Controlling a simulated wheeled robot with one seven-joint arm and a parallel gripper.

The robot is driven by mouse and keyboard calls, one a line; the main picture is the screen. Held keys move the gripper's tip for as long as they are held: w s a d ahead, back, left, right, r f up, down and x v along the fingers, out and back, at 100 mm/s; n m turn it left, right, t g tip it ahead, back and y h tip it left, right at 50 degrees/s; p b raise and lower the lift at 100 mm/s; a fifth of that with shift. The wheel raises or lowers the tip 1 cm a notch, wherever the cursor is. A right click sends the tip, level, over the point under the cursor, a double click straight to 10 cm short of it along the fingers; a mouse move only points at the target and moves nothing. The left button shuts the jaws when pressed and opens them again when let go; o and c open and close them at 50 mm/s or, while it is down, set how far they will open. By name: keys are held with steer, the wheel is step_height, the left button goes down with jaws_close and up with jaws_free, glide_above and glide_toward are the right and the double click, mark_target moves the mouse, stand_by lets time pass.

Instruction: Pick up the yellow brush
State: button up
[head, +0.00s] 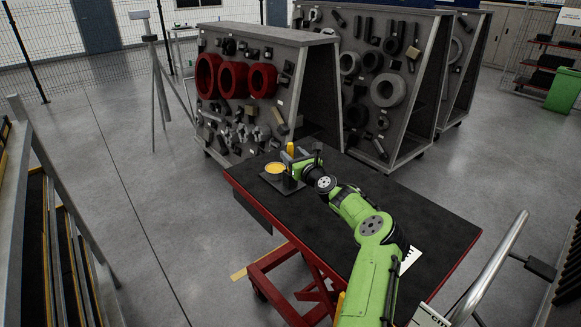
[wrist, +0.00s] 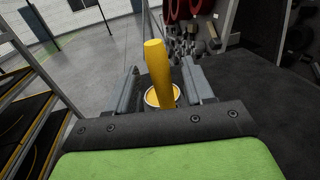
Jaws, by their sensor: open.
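The yellow brush (wrist: 158,65) shows in the wrist view as a thick yellow handle standing nearly upright. It also shows in the head view (head: 290,149) as a short yellow stick at my gripper. A round can with a yellow top (head: 275,169) stands at the far left corner of the table; its rim shows in the wrist view (wrist: 152,97) behind the handle. My gripper (wrist: 160,80) is open, with one finger on each side of the handle in the picture. I see gaps beside the handle. The brush's lower end is hidden.
The dark-topped table (head: 330,215) with a red frame lies under my arm. Tilted grey boards (head: 240,105) with red rings and dark parts stand behind it. A white notched piece (head: 410,259) lies at the table's right. Open floor (head: 110,200) is at left.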

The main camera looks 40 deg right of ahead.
steer(key=shift+x, duration=1.1)
steer(key=shift+f, duration=0.1)
jaws_close()
